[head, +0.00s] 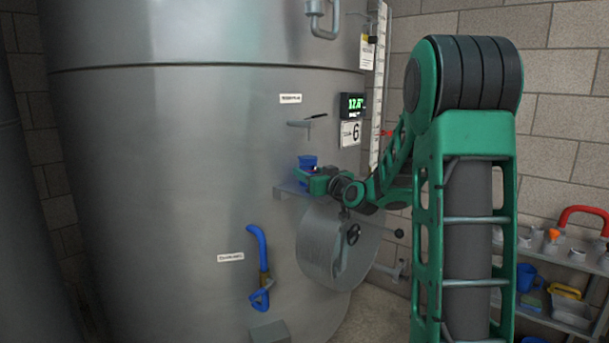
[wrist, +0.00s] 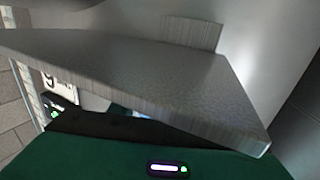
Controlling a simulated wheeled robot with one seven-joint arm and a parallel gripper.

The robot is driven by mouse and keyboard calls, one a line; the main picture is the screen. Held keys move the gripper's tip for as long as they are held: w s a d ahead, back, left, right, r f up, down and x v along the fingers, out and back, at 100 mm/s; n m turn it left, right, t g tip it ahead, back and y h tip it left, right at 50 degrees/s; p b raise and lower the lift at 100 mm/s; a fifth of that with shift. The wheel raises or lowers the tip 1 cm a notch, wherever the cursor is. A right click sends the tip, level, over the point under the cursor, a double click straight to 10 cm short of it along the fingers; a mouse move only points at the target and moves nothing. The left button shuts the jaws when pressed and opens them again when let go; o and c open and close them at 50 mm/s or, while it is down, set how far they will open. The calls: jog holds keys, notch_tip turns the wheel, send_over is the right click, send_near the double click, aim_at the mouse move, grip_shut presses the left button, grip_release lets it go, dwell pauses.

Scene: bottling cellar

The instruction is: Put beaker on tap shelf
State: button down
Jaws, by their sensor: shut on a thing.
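The blue beaker (head: 307,160) is at my gripper (head: 306,177), beside the tank wall in the head view. It looks upright, and my gripper is shut on it and hides part of it. The tap shelf (head: 283,188) is a small grey plate on the tank, just below and left of my gripper. In the wrist view the shelf (wrist: 140,75) fills much of the picture, very close, and only a sliver of blue (wrist: 121,111) shows behind its edge. I cannot tell whether the beaker touches the shelf.
A tap (head: 305,123) sticks out of the tank (head: 170,180) above the shelf. A display (head: 352,105) and number sign are to its right. The round hatch (head: 325,250) is below. A rack (head: 565,245) with vessels stands at right.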

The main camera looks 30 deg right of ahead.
jog(key=shift+f, duration=0.1)
jog(key=c, duration=0.9)
grip_release()
jog(key=shift+s, duration=0.1)
